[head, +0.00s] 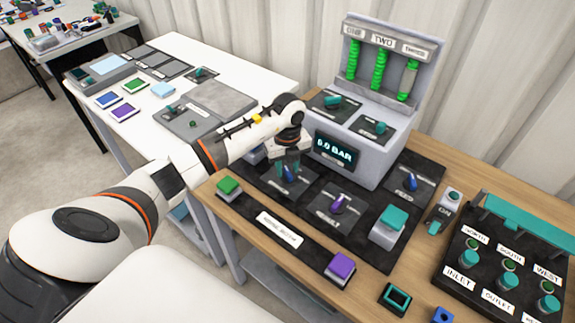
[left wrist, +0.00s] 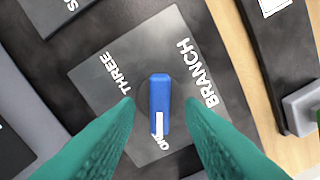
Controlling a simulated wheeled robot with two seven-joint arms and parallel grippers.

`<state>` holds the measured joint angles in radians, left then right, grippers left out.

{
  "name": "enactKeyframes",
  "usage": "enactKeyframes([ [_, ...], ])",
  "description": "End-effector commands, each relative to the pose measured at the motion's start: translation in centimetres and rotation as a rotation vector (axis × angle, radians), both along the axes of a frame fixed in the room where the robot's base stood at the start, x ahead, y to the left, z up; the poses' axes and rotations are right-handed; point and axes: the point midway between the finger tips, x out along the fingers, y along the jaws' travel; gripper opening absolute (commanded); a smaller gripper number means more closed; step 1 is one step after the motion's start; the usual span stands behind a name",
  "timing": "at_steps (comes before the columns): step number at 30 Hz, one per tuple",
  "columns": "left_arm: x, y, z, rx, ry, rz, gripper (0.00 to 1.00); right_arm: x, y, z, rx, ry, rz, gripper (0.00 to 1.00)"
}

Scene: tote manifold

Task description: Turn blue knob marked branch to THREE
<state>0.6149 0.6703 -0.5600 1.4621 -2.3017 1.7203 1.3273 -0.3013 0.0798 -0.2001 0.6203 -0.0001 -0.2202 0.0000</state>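The blue knob (left wrist: 160,105) sits on a grey plate (left wrist: 105,80) lettered BRANCH, with THREE and ONE also legible. Its white mark is at the end beside ONE, at the bottom of the left wrist view. In the head view the blue knob (head: 291,174) is partly covered by my left gripper (head: 289,166). The left gripper's two teal fingers (left wrist: 160,112) are open, one on each side of the knob. Gaps show between the fingers and the knob in the left wrist view. My right gripper is not in view.
A purple knob (head: 338,204) and another blue knob (head: 409,183) stand on the same dark panel. The grey console with a BAR display (head: 335,152) rises behind. Green (head: 228,186), teal (head: 393,222) and purple (head: 341,266) buttons lie nearby.

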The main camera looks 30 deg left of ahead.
Motion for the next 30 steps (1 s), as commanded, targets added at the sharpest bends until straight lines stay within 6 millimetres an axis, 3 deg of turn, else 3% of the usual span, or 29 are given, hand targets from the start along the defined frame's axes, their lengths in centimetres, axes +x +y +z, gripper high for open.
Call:
enactKeyframes([
  [11, 0.00, 0.02, -0.70, 0.001, -0.001, -0.001, 0.35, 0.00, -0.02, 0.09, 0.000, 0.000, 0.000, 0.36],
  [18, 0.00, 0.01, -0.67, 0.000, 0.000, -0.001, 0.00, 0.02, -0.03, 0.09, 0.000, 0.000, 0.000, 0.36],
  [30, 0.03, 0.03, -0.76, 0.001, -0.001, -0.060, 0.00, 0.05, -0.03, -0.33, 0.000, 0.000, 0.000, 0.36],
])
